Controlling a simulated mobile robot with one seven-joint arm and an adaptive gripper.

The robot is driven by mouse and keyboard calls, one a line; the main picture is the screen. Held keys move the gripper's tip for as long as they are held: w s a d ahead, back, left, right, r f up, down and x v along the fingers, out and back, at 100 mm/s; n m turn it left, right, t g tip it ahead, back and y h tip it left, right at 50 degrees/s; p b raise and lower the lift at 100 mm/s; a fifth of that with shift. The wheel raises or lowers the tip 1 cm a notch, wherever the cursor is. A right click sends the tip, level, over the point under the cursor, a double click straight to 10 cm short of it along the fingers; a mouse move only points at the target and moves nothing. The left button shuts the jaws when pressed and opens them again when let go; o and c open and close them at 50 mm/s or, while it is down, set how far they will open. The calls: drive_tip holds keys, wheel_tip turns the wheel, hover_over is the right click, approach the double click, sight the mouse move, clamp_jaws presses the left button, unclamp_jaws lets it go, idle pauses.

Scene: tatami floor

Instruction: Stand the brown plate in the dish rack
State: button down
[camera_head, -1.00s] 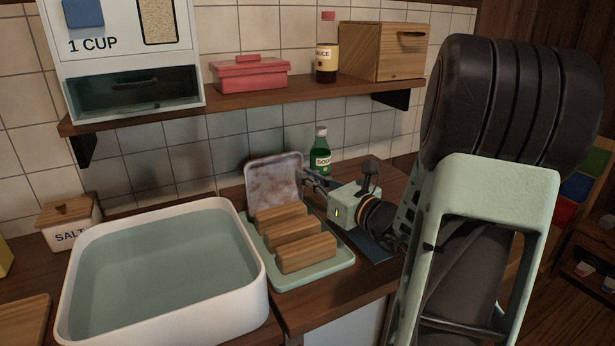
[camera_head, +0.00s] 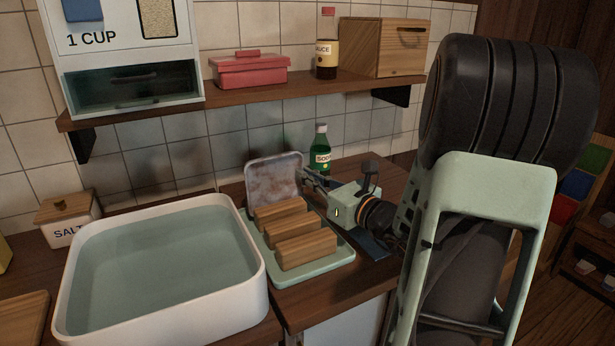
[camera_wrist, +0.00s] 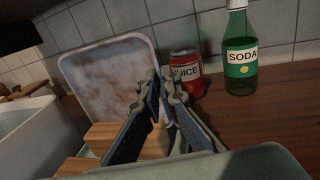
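The brown plate (camera_head: 272,180), square with rounded corners and a mottled grey-brown face, stands nearly upright at the back of the pale green dish rack (camera_head: 335,264). The rack has several wooden blocks. The plate fills the left middle of the wrist view (camera_wrist: 110,75). My gripper (camera_head: 308,178) is at the plate's right edge. In the wrist view its fingers (camera_wrist: 160,74) converge on that edge, nearly together, and look shut on it. The plate's lower edge is hidden behind the blocks, so its seating in the rack cannot be seen.
A white basin of water (camera_head: 165,262) stands left of the rack. A green soda bottle (camera_head: 321,150) and a red juice can (camera_wrist: 187,72) stand behind, to the right of the plate. A wooden shelf (camera_head: 230,100) hangs above. A salt box (camera_head: 68,220) is at the left.

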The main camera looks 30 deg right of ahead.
drive_tip(key=shift+f, duration=0.25)
drive_tip(key=shift+f+b, duration=0.15)
drive_tip(key=shift+b, duration=0.15)
drive_tip(key=shift+f+b, duration=0.45)
drive_tip(key=shift+f, duration=0.1)
idle(0.6)
drive_tip(key=c, duration=2.1)
unclamp_jaws()
drive_tip(key=shift+f, duration=0.1)
drive_tip(key=v, duration=1.2)
drive_tip(key=shift+s, duration=0.1)
